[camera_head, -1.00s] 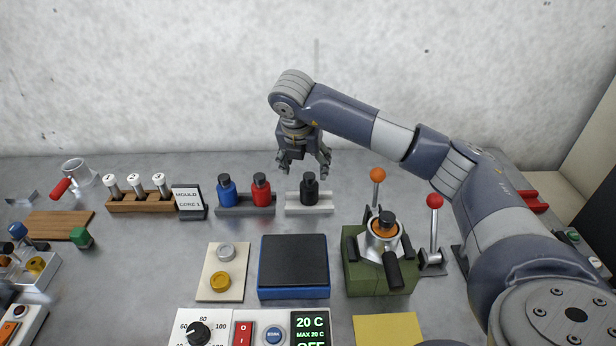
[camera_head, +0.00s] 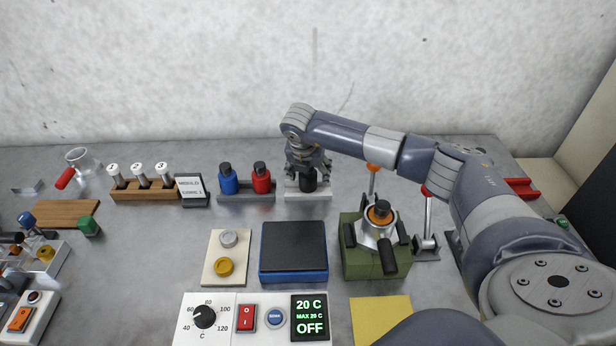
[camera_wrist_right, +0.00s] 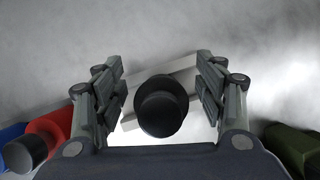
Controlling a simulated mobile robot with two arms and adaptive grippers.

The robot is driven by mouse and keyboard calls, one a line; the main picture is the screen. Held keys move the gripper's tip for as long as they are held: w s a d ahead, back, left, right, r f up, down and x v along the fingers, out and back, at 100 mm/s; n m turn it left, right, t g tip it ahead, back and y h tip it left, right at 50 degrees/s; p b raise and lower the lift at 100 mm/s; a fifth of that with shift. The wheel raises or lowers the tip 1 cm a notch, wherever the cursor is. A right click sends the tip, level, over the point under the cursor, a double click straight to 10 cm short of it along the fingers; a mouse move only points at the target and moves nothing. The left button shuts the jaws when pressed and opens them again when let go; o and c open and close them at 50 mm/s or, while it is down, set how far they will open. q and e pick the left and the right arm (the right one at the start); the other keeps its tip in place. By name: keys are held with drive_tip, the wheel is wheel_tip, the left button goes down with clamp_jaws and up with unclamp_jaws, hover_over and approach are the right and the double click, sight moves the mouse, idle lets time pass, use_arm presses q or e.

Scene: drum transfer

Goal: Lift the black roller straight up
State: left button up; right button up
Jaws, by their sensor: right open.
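The black roller (camera_head: 308,183) stands upright on a white stand (camera_head: 308,196) at the back of the table. My right gripper (camera_head: 308,173) is lowered over it from above, with its fingers on either side of the roller. In the right wrist view the roller (camera_wrist_right: 161,106) is between the two open fingers of the gripper (camera_wrist_right: 160,98), with a gap on each side. The upper part of the roller is partly hidden by the gripper in the head view. My left gripper is not in view.
A blue roller (camera_head: 228,182) and a red roller (camera_head: 261,181) stand on a grey stand just left. A green block with a metal fixture (camera_head: 379,250) and a red-knobbed lever (camera_head: 428,215) are in front right. A blue-edged black pad (camera_head: 293,250) lies in front.

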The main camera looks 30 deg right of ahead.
drive_tip(key=c, duration=1.3)
drive_tip(key=shift+c, duration=0.8)
drive_tip(key=shift+r, duration=0.15)
